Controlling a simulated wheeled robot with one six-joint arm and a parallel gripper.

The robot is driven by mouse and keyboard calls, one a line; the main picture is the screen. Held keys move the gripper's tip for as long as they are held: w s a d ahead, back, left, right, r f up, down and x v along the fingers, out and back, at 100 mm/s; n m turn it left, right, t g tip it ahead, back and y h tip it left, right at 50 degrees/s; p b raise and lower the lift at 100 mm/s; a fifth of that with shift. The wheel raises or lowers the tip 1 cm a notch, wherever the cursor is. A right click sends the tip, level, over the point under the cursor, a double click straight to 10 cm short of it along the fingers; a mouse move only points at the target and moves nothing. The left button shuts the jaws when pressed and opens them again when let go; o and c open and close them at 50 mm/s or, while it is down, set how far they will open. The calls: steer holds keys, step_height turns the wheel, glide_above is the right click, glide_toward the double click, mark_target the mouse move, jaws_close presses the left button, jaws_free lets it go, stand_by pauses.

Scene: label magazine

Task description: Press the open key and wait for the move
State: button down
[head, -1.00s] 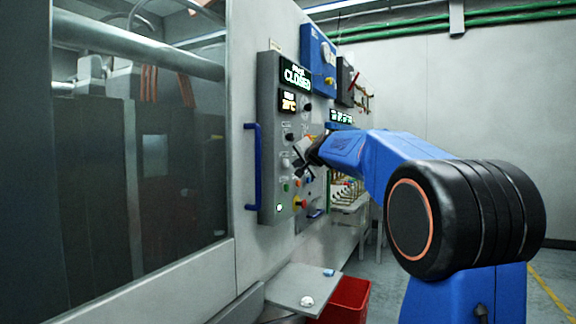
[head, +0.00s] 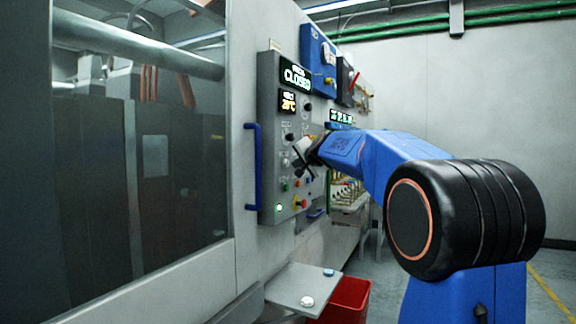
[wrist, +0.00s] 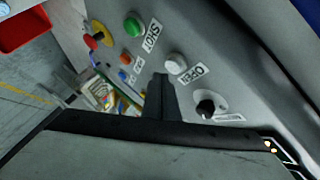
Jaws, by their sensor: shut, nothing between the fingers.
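The control panel (head: 268,125) is on the machine front, and its top display (head: 294,75) reads CLOSED. In the wrist view, the open key (wrist: 175,63) is a pale round button beside a label reading OPEN (wrist: 192,72). My gripper (wrist: 160,78) is shut and empty. Its fingertips appear just beside the open key; I cannot tell whether they touch it. In the head view my gripper (head: 301,153) is at the panel's middle and hides some keys. A small green lamp (head: 279,208) is lit low on the panel.
Close to the open key are a black knob (wrist: 206,107), a green button (wrist: 134,25) and a red stop button on yellow (wrist: 94,40). A blue door handle (head: 252,166) stands left of the panel. A grey shelf (head: 290,285) and red bin (head: 345,300) are below.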

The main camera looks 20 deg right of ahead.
steer(key=shift+w+a, duration=0.1)
steer(key=shift+w+a, duration=0.15)
steer(key=shift+w, duration=0.05)
